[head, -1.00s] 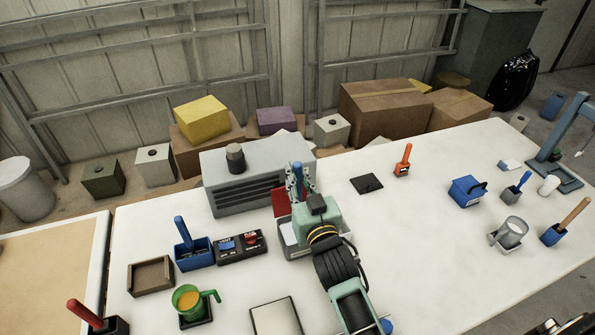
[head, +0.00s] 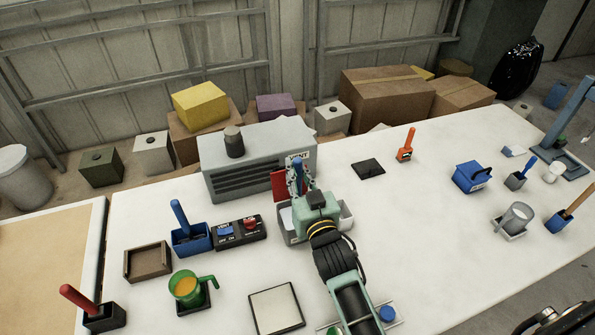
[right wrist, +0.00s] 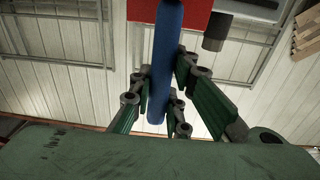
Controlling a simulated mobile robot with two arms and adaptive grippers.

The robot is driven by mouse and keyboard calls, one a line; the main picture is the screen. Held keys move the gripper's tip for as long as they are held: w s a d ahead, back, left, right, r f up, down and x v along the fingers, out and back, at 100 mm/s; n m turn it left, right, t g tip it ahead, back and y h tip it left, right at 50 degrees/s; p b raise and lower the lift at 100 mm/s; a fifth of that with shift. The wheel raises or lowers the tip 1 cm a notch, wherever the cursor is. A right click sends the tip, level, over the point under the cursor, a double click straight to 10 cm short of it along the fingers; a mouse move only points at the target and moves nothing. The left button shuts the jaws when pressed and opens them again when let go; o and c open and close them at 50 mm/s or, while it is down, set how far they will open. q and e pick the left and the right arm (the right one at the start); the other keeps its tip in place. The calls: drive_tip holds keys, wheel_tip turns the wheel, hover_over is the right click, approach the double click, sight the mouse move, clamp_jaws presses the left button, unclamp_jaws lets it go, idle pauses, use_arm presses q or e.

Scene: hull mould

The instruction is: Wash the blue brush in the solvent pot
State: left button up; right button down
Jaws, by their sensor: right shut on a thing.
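My right gripper (head: 298,186) is shut on the upright blue handle (head: 297,167) of a brush, above a grey container (head: 346,215) with pale inner surfaces. In the right wrist view the blue handle (right wrist: 166,60) stands between the fingers (right wrist: 160,100). The brush's head is hidden by my gripper. A red panel (head: 280,186) stands upright at the container's back left and may be its raised lid. The container may be the solvent pot; I see no label on it. My left gripper is not in view.
A grey box (head: 257,160) marked VENT stands right behind the container. A blue holder (head: 192,240) with another blue handle and a switch box (head: 239,233) are left. A green cup (head: 187,289) and pale square plate (head: 276,308) are nearer. The table's centre right is clear.

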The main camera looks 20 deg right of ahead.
drive_tip(key=shift+f+b, duration=1.75)
drive_tip(key=shift+f, duration=1.15)
drive_tip(key=shift+d, duration=0.1)
